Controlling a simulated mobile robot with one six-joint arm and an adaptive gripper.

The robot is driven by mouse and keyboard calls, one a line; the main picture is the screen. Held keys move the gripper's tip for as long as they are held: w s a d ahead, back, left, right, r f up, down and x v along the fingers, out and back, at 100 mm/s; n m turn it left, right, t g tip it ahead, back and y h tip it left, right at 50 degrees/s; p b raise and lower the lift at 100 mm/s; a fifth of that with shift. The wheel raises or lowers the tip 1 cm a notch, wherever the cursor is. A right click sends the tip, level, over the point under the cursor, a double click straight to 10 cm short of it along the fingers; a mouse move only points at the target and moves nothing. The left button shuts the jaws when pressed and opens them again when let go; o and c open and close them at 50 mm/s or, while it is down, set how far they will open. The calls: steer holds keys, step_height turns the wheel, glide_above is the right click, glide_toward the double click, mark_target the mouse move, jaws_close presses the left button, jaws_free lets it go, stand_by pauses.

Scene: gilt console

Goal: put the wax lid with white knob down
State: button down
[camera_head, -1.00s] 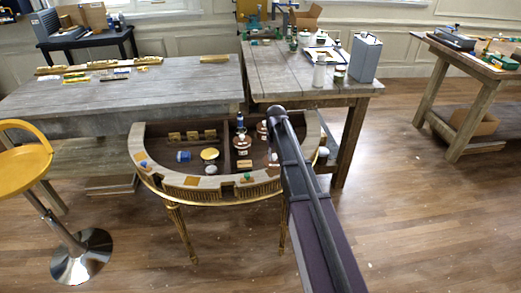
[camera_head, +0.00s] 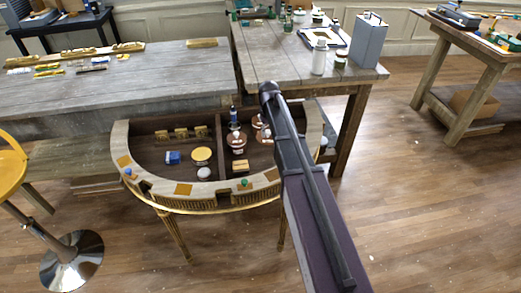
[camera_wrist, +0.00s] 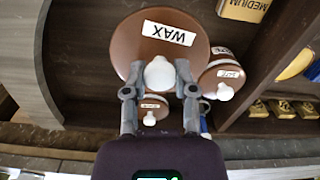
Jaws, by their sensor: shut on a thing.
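The wax lid with white knob is a round brown disc (camera_wrist: 160,45) labelled "WAX" in the wrist view. Its white knob (camera_wrist: 159,73) lies between the fingertips of my gripper (camera_wrist: 160,88), which is shut on it. Whether the lid hangs free or touches the console floor, I cannot tell. Two smaller brown lids with white knobs show beyond it, one at the right (camera_wrist: 222,80) and one below (camera_wrist: 150,108), both labelled. In the head view my arm hides the gripper and most of what it holds. The gilt console (camera_head: 182,190) is half-round, with a divider.
A grey can (camera_head: 369,42) stands on the table behind.

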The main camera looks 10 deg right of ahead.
steer(key=shift+w, duration=0.2)
steer(key=shift+a, duration=0.1)
steer(key=shift+a, duration=0.1)
steer(key=n+b, duration=0.2)
steer(key=b, duration=0.1)
glide_above(265, 152)
steer(key=shift+f, duration=1.4)
steer(key=shift+f, duration=0.1)
step_height(265, 152, down, 6)
steer(key=b, duration=0.6)
steer(key=shift+f+b, duration=1.9)
